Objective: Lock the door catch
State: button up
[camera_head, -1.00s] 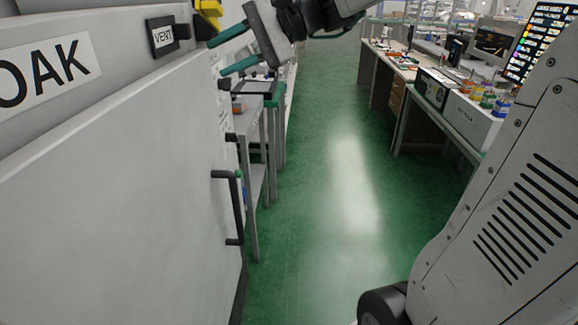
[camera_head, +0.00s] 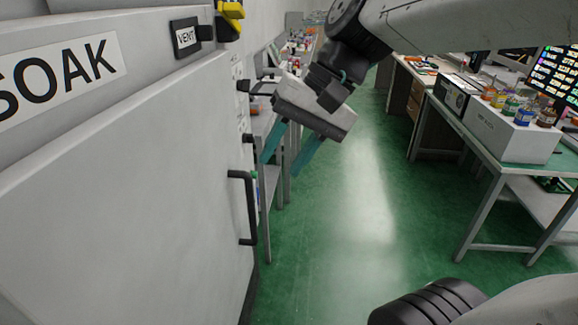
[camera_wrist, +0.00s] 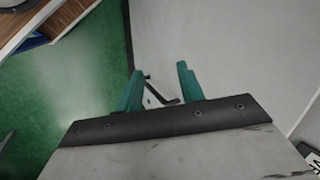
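The large pale door (camera_head: 120,200) fills the left of the head view, under a SOAK label. A black bar handle (camera_head: 246,205) stands upright near its right edge. Small black fittings sit above it along that edge, an upper one (camera_head: 243,86) and a lower one (camera_head: 247,138); I cannot tell which is the catch. My gripper (camera_head: 281,166) is open and empty, its teal fingers pointing down, right of the handle's top and apart from it. In the wrist view, a thin black bar (camera_wrist: 164,97), likely the handle, shows between the finger lines of my gripper (camera_wrist: 159,68).
Grey stands (camera_head: 268,200) are behind the gripper along the wall. A bench with a white box (camera_head: 515,132) stands right. The green floor (camera_head: 340,230) between is clear.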

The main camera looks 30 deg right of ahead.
jog(key=shift+n+h, duration=0.7)
jog(key=shift+h, duration=0.2)
jog(key=s+f, duration=0.1)
jog(key=s+d+f, duration=0.1)
jog(key=s, duration=0.1)
jog(key=shift+s+d+f, duration=0.2)
jog(key=shift+f, duration=0.05)
